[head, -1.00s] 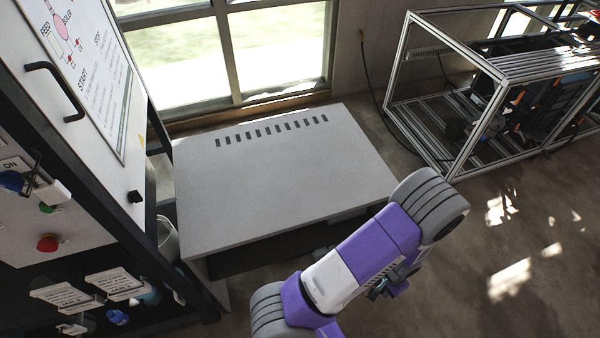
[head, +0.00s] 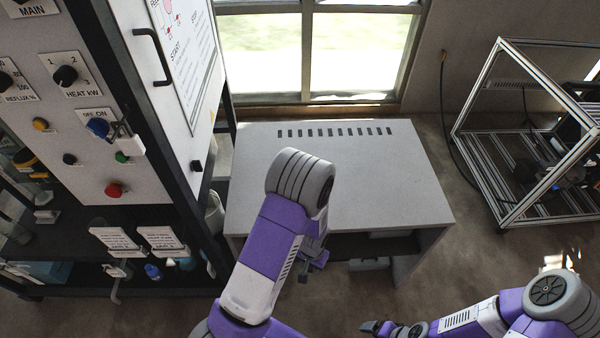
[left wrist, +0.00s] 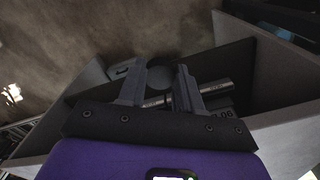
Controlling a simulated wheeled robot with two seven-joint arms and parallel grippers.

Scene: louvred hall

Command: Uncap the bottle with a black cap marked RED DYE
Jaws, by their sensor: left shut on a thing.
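My left gripper (head: 314,262) hangs at the front edge of the grey table, partly hidden by its own arm in the head view. In the left wrist view its two fingers (left wrist: 160,78) are shut on a dark, rounded thing (left wrist: 160,76). I cannot tell whether this is the black cap, and no RED DYE marking is readable.
The grey table (head: 400,180) has a bare, slotted top and a dark space beneath. A control panel (head: 70,130) with knobs and a black-framed rack stand at left. An aluminium-profile frame (head: 490,110) stands at right. Open floor lies between table and frame.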

